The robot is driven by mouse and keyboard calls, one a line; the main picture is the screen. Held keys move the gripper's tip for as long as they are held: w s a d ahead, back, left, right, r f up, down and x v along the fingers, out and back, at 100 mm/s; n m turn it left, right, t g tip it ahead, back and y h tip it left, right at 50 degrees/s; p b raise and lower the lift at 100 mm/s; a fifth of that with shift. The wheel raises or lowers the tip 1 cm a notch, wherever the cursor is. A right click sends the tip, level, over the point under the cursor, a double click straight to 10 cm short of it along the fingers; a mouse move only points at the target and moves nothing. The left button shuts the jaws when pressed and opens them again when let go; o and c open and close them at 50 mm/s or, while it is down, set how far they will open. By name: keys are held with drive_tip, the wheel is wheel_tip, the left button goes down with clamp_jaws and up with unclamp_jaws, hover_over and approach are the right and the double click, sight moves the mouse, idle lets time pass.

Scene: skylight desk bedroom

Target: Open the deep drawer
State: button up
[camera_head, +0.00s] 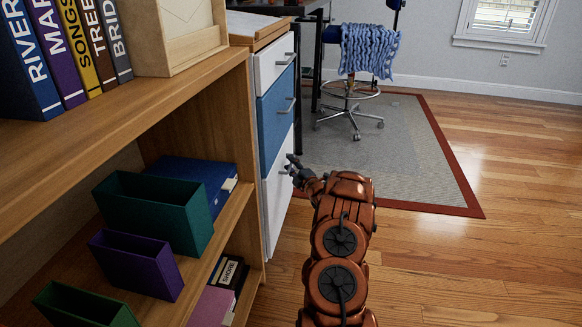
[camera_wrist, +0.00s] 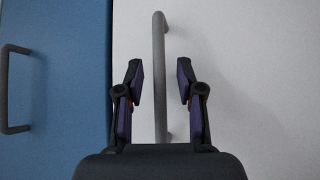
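The deep drawer (camera_head: 278,205) is the tall white bottom front of the drawer cabinet, and it looks closed. Its front fills the right of the wrist view (camera_wrist: 260,90). Its grey bar handle (camera_wrist: 159,45) runs lengthwise up the middle of the wrist view. My gripper (camera_head: 291,163) is at the upper part of this drawer front. In the wrist view my gripper (camera_wrist: 160,82) is open, with one finger on each side of the handle and a visible gap to it on both sides. The lower end of the handle meets the gripper's palm edge in the picture.
The blue drawer (camera_head: 275,117) and a white top drawer (camera_head: 272,62) are above, both looking closed. A wooden bookshelf (camera_head: 215,75) with books and bins stands close at left. A desk chair (camera_head: 352,108) stands on the grey rug (camera_head: 410,150). Wood floor at right is clear.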

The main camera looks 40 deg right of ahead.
drive_tip(key=shift+c, duration=0.3)
clamp_jaws()
idle(0.3)
